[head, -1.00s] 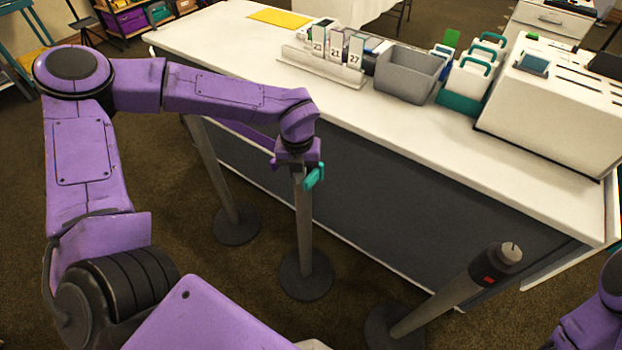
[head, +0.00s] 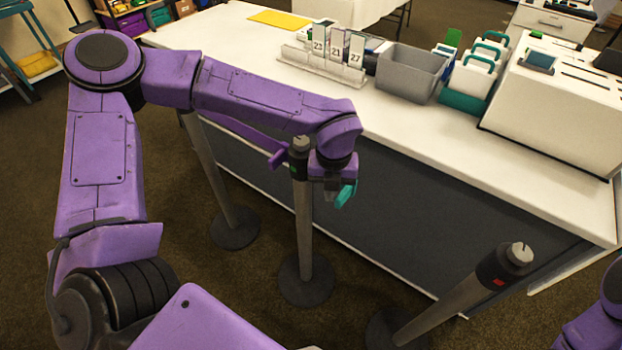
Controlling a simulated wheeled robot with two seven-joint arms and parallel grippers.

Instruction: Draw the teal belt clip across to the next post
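The teal belt clip (head: 346,194) sits at the fingertips of my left gripper (head: 338,182), which appears shut on it. The gripper points down just right of the middle post (head: 303,225), near its dark top. A purple strip (head: 243,133), probably the belt, runs from behind my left forearm towards the middle post's top; its link to the clip is hidden. The left post (head: 212,175) has its top behind my arm. The right post (head: 460,298) has a dark head with a red mark, well right of and nearer than the clip. My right gripper is out of view.
A white-topped counter (head: 440,135) with a dark front stands behind the posts. On it are a number-card stand (head: 320,70), a grey bin (head: 408,73) and a white machine (head: 560,100). Open space lies between the middle and right posts.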

